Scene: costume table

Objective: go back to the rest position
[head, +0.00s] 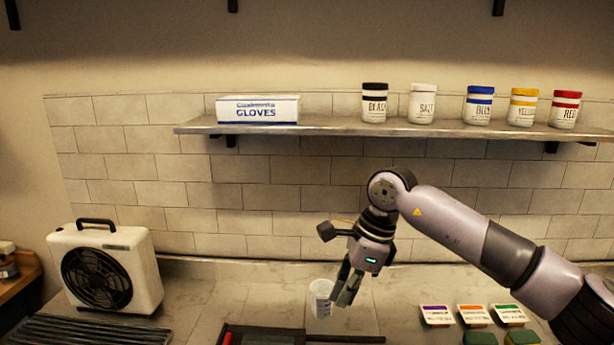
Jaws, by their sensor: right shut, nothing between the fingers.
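My right arm comes in from the right in the head view. My right gripper (346,290) points down over the counter and is shut with nothing between its fingers. It is just right of a clear measuring cup (320,298) and partly overlaps it in the picture. I cannot tell whether the two touch. My left gripper is not in view.
The counter (270,297) holds a white fan unit (107,265) at left, a dark tray (265,333) at front, and labelled packets (437,315) with sponges at right. A wall shelf (330,128) carries a gloves box (258,109) and several jars (423,104).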

